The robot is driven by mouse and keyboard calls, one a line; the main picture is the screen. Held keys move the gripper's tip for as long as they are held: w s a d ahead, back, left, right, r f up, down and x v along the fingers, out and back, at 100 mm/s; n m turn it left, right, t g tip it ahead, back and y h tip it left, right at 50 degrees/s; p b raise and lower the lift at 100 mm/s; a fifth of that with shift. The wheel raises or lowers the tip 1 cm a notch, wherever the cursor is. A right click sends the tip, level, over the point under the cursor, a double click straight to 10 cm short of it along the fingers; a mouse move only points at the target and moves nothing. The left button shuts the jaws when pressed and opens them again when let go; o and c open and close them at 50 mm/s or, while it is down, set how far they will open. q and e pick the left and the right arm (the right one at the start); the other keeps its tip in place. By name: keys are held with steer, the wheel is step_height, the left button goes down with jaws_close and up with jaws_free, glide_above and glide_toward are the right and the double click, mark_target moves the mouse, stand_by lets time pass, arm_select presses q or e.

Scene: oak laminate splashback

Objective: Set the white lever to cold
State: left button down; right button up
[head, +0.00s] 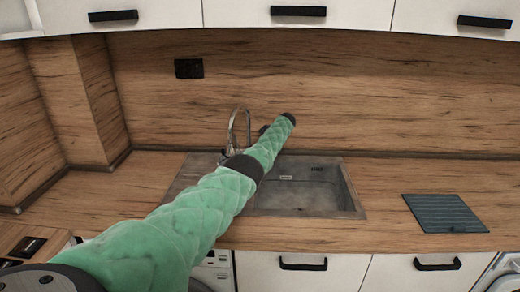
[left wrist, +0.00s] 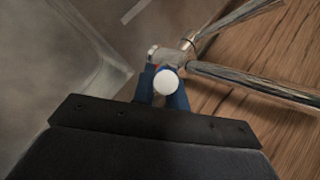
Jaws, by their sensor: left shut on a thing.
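The tap (head: 238,130) is a curved metal spout at the back of the sink in the head view. In the left wrist view its metal body (left wrist: 188,48) and pipes run to the upper right. The white lever shows in the left wrist view as a round white end (left wrist: 166,82) between blue fingers. My left gripper (left wrist: 165,98) is shut on it, beside the tap body. A small red patch shows just behind the white end. The rest of the lever is hidden by the fingers. In the head view my green left arm hides the lever. My right gripper is in neither view.
The grey sink (head: 345,190) is set in the wooden worktop (head: 375,225). A dark ribbed mat (head: 445,212) lies on the worktop at the right. A wooden splashback (head: 380,100) stands behind, with a black socket (head: 189,68). White cupboards (head: 365,14) hang above.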

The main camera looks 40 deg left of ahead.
arm_select(q)
steer(key=c, duration=1.7)
jaws_free()
